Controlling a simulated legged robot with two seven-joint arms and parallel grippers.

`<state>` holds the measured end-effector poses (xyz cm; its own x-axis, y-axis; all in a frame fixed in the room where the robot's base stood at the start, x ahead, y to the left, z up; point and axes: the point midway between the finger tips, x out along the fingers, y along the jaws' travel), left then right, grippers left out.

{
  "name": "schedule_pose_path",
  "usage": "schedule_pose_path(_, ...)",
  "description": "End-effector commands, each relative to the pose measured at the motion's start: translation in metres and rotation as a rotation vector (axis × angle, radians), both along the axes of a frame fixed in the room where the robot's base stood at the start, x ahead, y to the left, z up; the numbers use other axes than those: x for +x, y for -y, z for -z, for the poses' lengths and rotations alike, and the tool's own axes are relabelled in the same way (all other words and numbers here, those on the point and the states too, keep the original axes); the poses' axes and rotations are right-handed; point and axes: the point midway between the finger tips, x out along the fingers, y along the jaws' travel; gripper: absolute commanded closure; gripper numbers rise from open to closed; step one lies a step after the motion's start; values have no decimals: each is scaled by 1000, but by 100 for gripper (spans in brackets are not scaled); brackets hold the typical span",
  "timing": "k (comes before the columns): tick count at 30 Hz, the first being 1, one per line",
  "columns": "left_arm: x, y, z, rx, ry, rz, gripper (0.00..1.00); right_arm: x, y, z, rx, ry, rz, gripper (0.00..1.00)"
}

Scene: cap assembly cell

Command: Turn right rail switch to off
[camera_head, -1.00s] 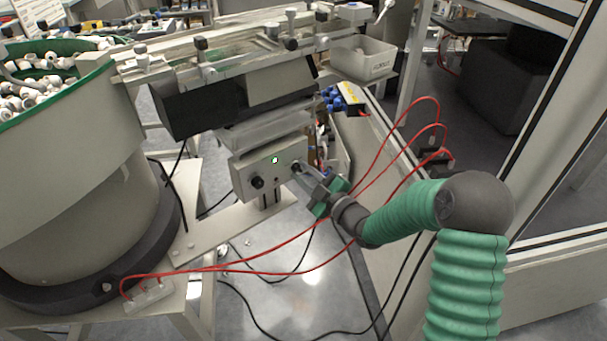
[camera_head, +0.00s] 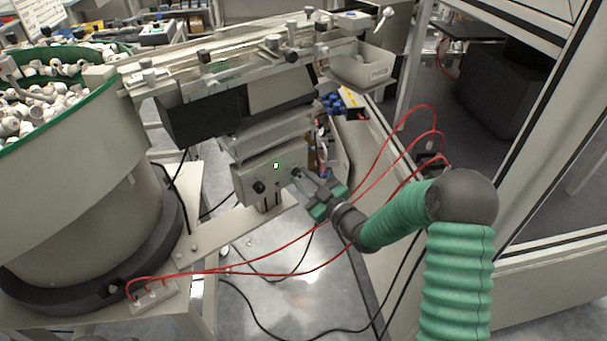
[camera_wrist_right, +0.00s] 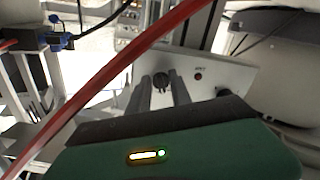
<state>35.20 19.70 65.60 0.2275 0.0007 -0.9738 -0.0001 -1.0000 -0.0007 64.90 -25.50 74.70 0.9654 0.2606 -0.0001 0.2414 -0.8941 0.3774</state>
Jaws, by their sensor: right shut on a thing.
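The rail control box (camera_head: 270,180) is a grey metal panel below the rail, with a black knob at each end and a small indicator between them. The left knob (camera_head: 258,187) is free. My right gripper (camera_head: 299,175) is shut on the right knob, the rail switch, which its fingers mostly hide in the head view. In the right wrist view the dark switch knob (camera_wrist_right: 160,81) sits between the two fingertips. The indicator (camera_wrist_right: 198,76) looks red there, and pale with a reddish edge in the head view. My left gripper is not in view.
Red cables (camera_head: 300,238) loop across and behind my right forearm, and one crosses close in front of the wrist camera. A large bowl feeder (camera_head: 85,200) of white parts stands at left. A grey bin (camera_head: 362,68) hangs at the rail's right end.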

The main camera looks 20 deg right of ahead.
Motion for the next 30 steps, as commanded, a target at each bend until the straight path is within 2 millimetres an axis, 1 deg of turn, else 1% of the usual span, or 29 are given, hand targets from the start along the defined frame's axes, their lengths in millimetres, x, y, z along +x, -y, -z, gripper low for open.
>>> schedule_pose_path(1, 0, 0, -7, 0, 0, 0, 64, -1, -1, -1, 36, -16, -2, 100)
schedule_pose_path(6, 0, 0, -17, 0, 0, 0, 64, -1, -1, 0, 165, -50, -1, 100)
schedule_pose_path(15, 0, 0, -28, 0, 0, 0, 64, -1, -2, 1, 320, -92, 0, 100)
schedule_pose_path(21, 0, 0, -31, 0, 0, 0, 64, -1, -2, 2, 365, -104, 0, 100)
schedule_pose_path(30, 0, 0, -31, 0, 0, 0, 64, -1, -1, 3, 376, -107, 1, 100)
